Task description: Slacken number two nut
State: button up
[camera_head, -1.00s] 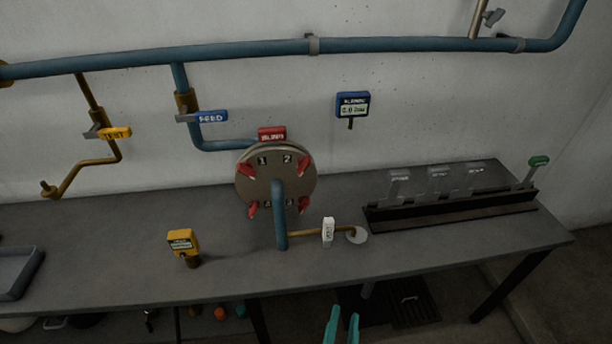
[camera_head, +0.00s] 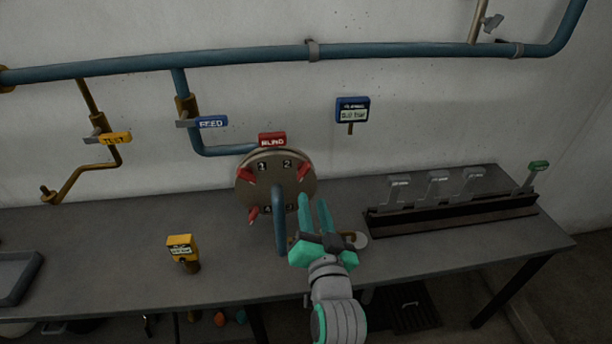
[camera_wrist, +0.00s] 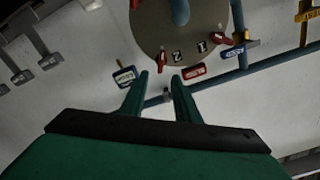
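The round grey flange plate (camera_head: 270,193) stands upright on the bench with red nuts around its face. The number two nut (camera_head: 303,173) is the red one at upper right, beside the "2" mark. In the wrist view the plate (camera_wrist: 165,30) looks upside down, and the number two nut (camera_wrist: 161,57) shows beside the "2". My gripper (camera_head: 313,201) is in front of the plate's lower right, fingers pointing up, its tips a little below the number two nut in the picture. In the wrist view its fingers (camera_wrist: 160,80) are apart with nothing between them. It hides the lower right nut.
A blue pipe (camera_head: 280,230) runs down the front of the plate, just left of my gripper. A red "BLIND" tag (camera_head: 272,139) tops the plate. A lever rack (camera_head: 450,212) stands at right; a yellow meter (camera_head: 182,250) stands at left.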

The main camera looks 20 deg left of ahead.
aim_at(306, 174)
jog(key=x, duration=1.1)
jog(key=shift+s+a+r, duration=0.1)
jog(key=shift+r, duration=0.05)
grip_shut()
